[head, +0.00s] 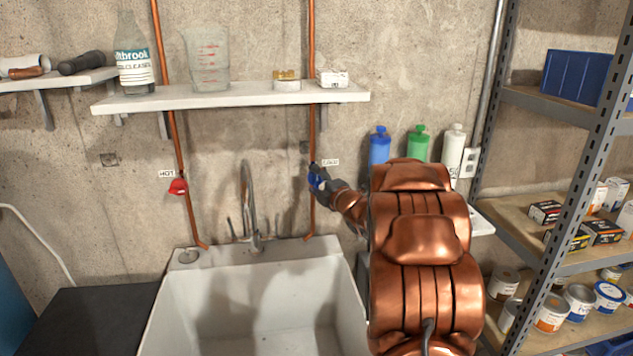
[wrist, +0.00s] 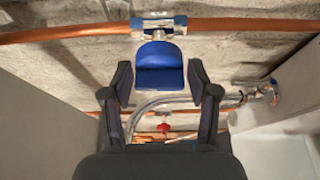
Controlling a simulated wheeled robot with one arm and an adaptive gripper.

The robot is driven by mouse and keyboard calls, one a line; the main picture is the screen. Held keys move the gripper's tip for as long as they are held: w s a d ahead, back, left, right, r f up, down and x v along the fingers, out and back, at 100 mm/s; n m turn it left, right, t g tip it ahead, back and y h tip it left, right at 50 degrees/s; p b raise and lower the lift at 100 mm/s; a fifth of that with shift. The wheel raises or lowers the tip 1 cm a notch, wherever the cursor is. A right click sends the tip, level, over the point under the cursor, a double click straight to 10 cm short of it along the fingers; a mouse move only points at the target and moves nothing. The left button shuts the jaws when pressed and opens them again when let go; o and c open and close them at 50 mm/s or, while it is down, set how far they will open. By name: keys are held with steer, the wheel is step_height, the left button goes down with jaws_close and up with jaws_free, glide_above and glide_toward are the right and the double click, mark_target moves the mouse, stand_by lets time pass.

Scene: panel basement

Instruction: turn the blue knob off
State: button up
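The blue knob (wrist: 158,67) sits on a valve on the copper pipe. In the wrist view it lies just ahead of my gripper (wrist: 160,80), about centred between the fingertips. The two fingers are spread apart, and I cannot tell whether they touch the knob. In the head view the knob (head: 318,179) shows as a bit of blue beside the right-hand pipe, below a small white label (head: 331,162). My gripper (head: 322,181) reaches it from the right and partly hides it.
A red knob (head: 178,187) sits on the left pipe by a "HOT" label. A sink (head: 185,310) with a curved faucet (head: 248,205) stands below. A shelf (head: 230,98) with a bottle and pitcher hangs above.

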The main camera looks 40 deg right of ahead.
steer(key=c, duration=0.8)
steer(key=shift+f, duration=0.1)
steer(key=shift+b, duration=0.3)
steer(key=m+b, duration=0.1)
steer(key=b, duration=0.1)
steer(key=m+t+b, duration=0.1)
steer(key=m+b, duration=0.1)
steer(key=shift+f, duration=0.25)
steer(key=m+t+h+b, duration=0.1)
steer(key=m+b, duration=0.2)
steer(key=m+t+h+b, duration=0.1)
steer(key=m+b, duration=0.2)
steer(key=shift+m, duration=0.4)
steer(key=m+h+b, duration=0.1)
steer(key=m+b, duration=0.1)
steer(key=m, duration=0.1)
steer(key=m+h+b, duration=0.2)
steer(key=m, duration=0.1)
steer(key=shift+a+r+b, duration=0.1)
steer(key=shift+b, duration=0.3)
steer(key=shift+r+m+g+h+b, duration=0.15)
steer(key=shift+m+h+b, duration=0.65)
steer(key=shift+m, duration=0.85)
steer(key=shift+f+m+g+h+b, duration=0.15)
steer(key=shift+m+h+b, duration=0.6)
steer(key=shift+m, duration=0.9)
steer(key=shift+r+h, duration=0.15)
steer(key=shift+h, duration=0.2)
